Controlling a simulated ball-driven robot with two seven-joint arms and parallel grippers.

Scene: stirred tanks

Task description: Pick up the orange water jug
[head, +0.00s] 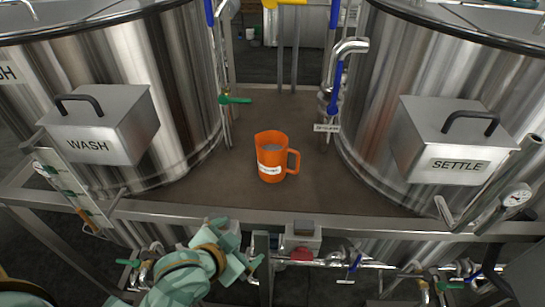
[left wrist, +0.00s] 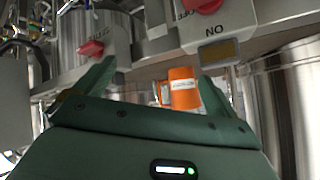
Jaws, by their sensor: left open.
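The orange water jug (head: 270,160) stands upright on the brown deck between the two big steel tanks, its handle to the right and a white label on its front. Its top is open. My left gripper (head: 237,243) is low in the head view, nearer than the jug and below the deck's front rail, apart from the jug. In the left wrist view the gripper (left wrist: 155,88) has its two green fingers spread wide with nothing between them. The jug (left wrist: 183,88) shows beyond them, close to the right finger, partly hidden. My right gripper is not in view.
The WASH tank (head: 180,90) stands left and the SETTLE tank (head: 365,110) right, each with a handled steel box. The front rail (head: 330,228) and valve piping (head: 350,264) lie below. A pipe with a blue lever (head: 336,85) stands behind right. The deck around the jug is clear.

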